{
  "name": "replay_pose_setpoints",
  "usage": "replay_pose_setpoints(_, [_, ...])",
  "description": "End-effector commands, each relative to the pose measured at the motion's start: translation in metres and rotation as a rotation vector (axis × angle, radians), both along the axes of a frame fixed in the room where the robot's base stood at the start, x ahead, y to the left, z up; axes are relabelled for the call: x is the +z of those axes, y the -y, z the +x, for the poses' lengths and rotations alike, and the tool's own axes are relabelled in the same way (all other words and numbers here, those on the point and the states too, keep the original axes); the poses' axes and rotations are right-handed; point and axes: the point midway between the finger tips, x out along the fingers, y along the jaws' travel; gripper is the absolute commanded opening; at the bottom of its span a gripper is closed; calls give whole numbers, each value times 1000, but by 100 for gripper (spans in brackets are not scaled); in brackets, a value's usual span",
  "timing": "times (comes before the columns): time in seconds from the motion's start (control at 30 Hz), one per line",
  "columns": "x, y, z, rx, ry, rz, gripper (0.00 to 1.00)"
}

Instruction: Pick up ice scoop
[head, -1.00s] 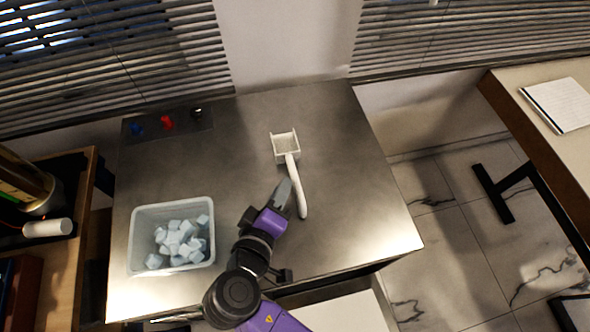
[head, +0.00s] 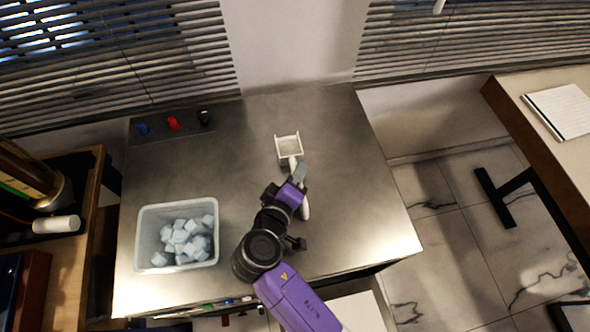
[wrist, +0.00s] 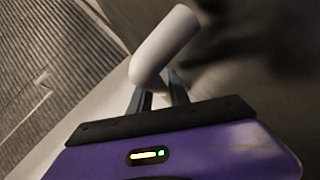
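The white ice scoop lies on the metal counter, with its square head (head: 289,147) toward the back wall and its handle (head: 305,209) running toward the front. My gripper (head: 300,176) is over the handle, just in front of the scoop head, and hides part of the handle. In the wrist view, the rounded white handle (wrist: 165,45) is right at the dark fingers (wrist: 160,90) and covers their tips. The fingers look spread apart with a gap between them. Contact with the handle cannot be made out.
A translucent bin (head: 144,238) of pale ice cubes stands at the counter's left. Blue, red and black knobs (head: 173,123) sit on a panel at the back left. The metal counter (head: 350,150) is clear right of the scoop. A desk with a notepad (head: 562,111) is at the far right.

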Motion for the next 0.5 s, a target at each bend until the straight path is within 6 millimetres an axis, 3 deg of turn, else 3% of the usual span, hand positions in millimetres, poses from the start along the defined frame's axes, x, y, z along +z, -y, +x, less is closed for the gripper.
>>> replay_pose_setpoints(0.03, [0,0,0,0,0,0,16])
replay_pose_setpoints(0.13, [0,0,0,0,0,0,0])
replay_pose_setpoints(0.5, [1,0,0,0,1,1,0])
